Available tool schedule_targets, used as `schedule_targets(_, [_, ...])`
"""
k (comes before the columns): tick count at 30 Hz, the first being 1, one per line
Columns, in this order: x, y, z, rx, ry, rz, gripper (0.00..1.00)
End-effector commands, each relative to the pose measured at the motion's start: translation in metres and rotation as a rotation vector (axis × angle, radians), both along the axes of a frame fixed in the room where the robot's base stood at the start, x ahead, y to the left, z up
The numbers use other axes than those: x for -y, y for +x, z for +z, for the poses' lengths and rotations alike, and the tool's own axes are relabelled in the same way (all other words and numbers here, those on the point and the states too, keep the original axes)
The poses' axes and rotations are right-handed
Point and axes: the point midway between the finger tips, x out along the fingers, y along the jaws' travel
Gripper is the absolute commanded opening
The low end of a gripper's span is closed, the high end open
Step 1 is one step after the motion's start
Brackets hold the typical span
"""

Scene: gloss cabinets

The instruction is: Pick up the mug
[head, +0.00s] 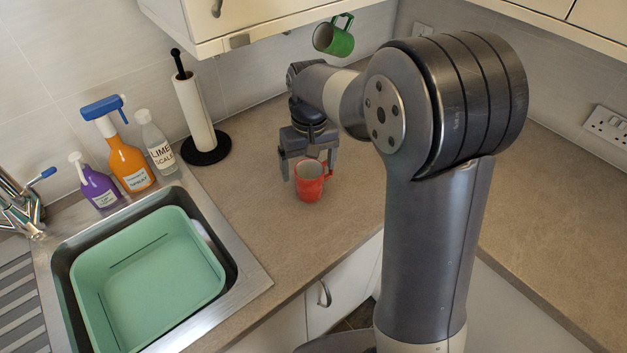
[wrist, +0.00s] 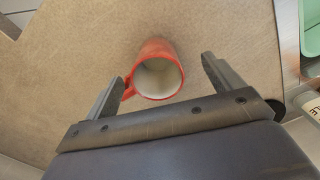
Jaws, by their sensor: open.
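A red mug (head: 309,184) with a pale inside stands upright on the countertop, to the right of the sink, with its handle to the right in the head view. My gripper (head: 307,171) is just above and behind it, pointing down. In the wrist view the red mug (wrist: 156,70) shows from above, its handle to the left near the left finger. My gripper (wrist: 160,75) is open there, with one finger to each side of the mug. I cannot tell whether a finger touches the handle. A green mug (head: 334,36) hangs below the wall cabinet.
A metal sink with a green basin (head: 148,262) is at the left. A paper towel holder (head: 196,112), an orange spray bottle (head: 129,160), a purple bottle (head: 98,187) and a clear bottle (head: 157,145) stand behind it. The countertop (head: 255,205) around the red mug is clear.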

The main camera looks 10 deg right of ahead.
Motion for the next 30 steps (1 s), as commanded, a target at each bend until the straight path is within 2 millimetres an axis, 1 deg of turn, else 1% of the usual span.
schedule_targets(3, [0.000,0.000,-0.015,-0.002,-0.001,0.000,0.88])
schedule_targets(8, [0.001,0.001,-0.024,-0.001,0.000,0.000,0.88])
schedule_targets(14, [0.006,0.005,-0.051,-0.003,-0.001,-0.001,0.88])
schedule_targets(15, [0.006,0.005,-0.058,-0.004,-0.001,0.000,0.88])
schedule_targets(18, [0.005,0.005,-0.068,-0.001,0.000,0.001,0.88])
schedule_targets(21, [0.005,0.005,-0.072,0.000,0.000,0.001,0.88])
schedule_targets(26, [0.005,0.005,-0.072,0.001,0.000,0.001,0.88])
schedule_targets(27, [0.005,0.005,-0.072,0.001,0.000,0.000,0.87])
schedule_targets(30, [0.005,0.005,-0.072,0.001,0.000,0.000,0.79])
